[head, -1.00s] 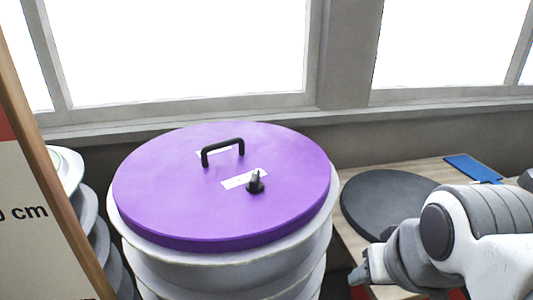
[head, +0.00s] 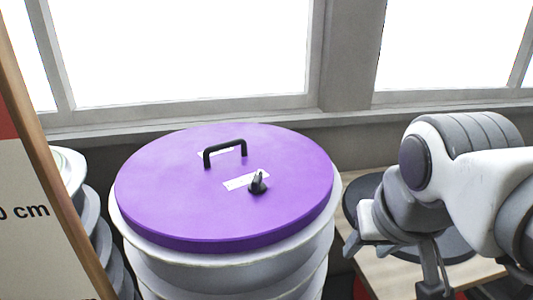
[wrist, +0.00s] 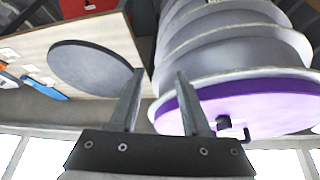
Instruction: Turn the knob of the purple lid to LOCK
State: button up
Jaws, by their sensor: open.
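The purple lid (head: 215,205) lies flat on a stack of pale round moulds. A black knob with a grey pointer (head: 258,184) stands on it, right of centre, beside a white label (head: 245,180) whose text is too small to read. A black bar handle (head: 224,148) is farther back on the lid. My gripper (head: 433,282) is right of the lid, apart from it, with its fingers pointing down. In the wrist view my gripper (wrist: 160,75) is open and empty, and the purple lid (wrist: 270,110) shows upside down beyond the right finger.
A wooden table (head: 378,268) with a dark round disc (head: 352,195) stands right of the moulds, partly behind my arm. White moulds (head: 88,215) and a wood-edged sign (head: 30,215) stand at the left. A windowed wall is behind. Space above the lid is clear.

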jog(key=w+a+r+b, duration=0.1)
jog(key=w+a+r, duration=0.6)
jog(key=r, duration=0.2)
jog(key=m+g+b, duration=0.1)
jog(key=m+b, duration=0.1)
send_near(257, 176)
jog(key=b+x, duration=0.2)
jog(key=x, duration=0.6)
jog(key=shift+w+f, duration=0.1)
jog(key=shift+f, duration=0.15)
grip_shut()
